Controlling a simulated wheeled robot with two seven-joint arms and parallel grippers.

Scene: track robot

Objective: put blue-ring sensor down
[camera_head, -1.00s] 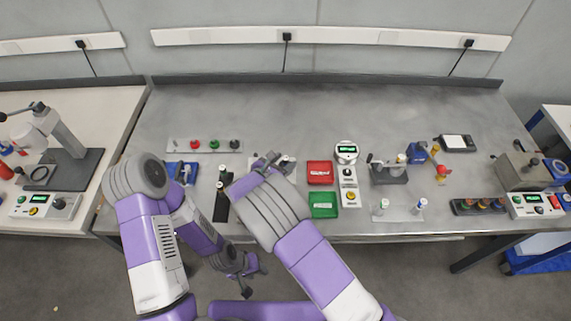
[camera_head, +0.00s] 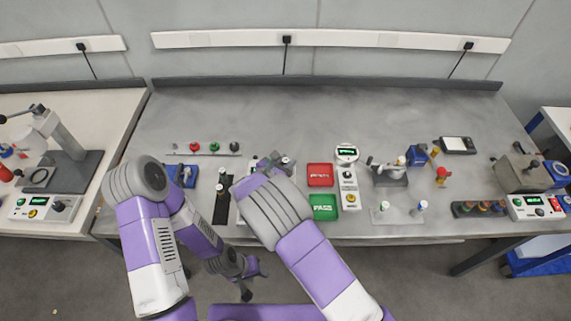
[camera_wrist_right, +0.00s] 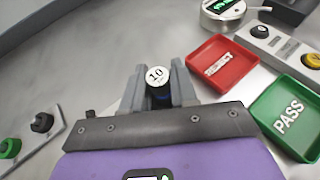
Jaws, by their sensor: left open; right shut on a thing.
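The blue-ring sensor (camera_wrist_right: 158,76) is a short cylinder with a white top marked "10" and a blue band just showing beneath. My right gripper (camera_wrist_right: 158,88) is shut on it, one finger on each side. In the head view my right gripper (camera_head: 270,163) is over the bench, left of the red tray, and its wrist hides much of what lies below. The frames do not show whether the sensor's lower end touches anything. My left gripper (camera_head: 252,279) is open and empty, low in front of the bench edge.
A red tray (camera_head: 320,174) and a green PASS tray (camera_head: 323,207) stand right of my right gripper, with a button box (camera_head: 348,188) beside them. A dark rack (camera_head: 222,207) with white-topped cylinders stands left. The back of the bench (camera_head: 300,115) is clear.

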